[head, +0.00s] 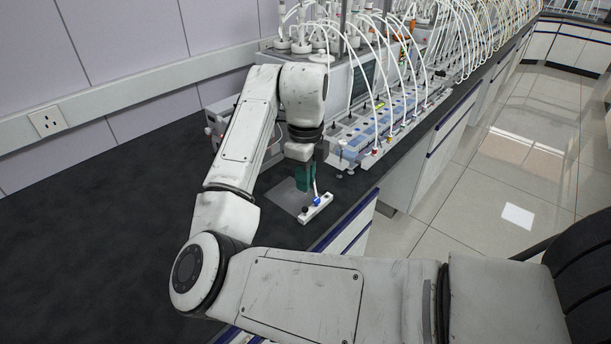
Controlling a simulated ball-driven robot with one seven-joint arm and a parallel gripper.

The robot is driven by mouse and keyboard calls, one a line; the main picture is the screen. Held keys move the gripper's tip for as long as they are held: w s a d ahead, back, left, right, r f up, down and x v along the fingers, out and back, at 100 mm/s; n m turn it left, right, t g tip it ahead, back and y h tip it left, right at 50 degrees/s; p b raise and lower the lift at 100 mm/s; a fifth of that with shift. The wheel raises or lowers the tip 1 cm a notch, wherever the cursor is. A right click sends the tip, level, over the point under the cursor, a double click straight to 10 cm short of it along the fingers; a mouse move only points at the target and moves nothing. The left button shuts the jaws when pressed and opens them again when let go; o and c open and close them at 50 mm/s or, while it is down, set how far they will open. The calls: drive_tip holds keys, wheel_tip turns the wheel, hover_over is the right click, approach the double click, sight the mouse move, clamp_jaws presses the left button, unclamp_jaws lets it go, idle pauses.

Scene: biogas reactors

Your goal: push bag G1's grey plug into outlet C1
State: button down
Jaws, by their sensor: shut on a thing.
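My gripper (305,185) has green fingers and points down over the dark bench, close to the near end of the reactor row. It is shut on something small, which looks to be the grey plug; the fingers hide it. A flat, translucent grey bag (286,197) lies on the bench just below and left of the fingers. A white block (316,208) lies right of the bag near the bench edge. It has a black part at its left end and a blue part with a white tube rising beside my gripper. Labels G1 and C1 cannot be read, so I cannot tell which outlet is C1.
A long row of instruments with white tubes and blue-white trays (385,125) runs along the bench to the back right. A wall socket (46,121) is at the left. The dark bench (90,240) at left is clear. The bench edge drops to a tiled floor.

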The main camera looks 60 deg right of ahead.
drive_tip(key=shift+r+p, duration=0.85)
drive_tip(key=shift+r, duration=0.1)
drive_tip(key=shift+r+p, duration=0.7)
drive_tip(key=shift+r, duration=0.05)
drive_tip(key=shift+f, duration=0.1)
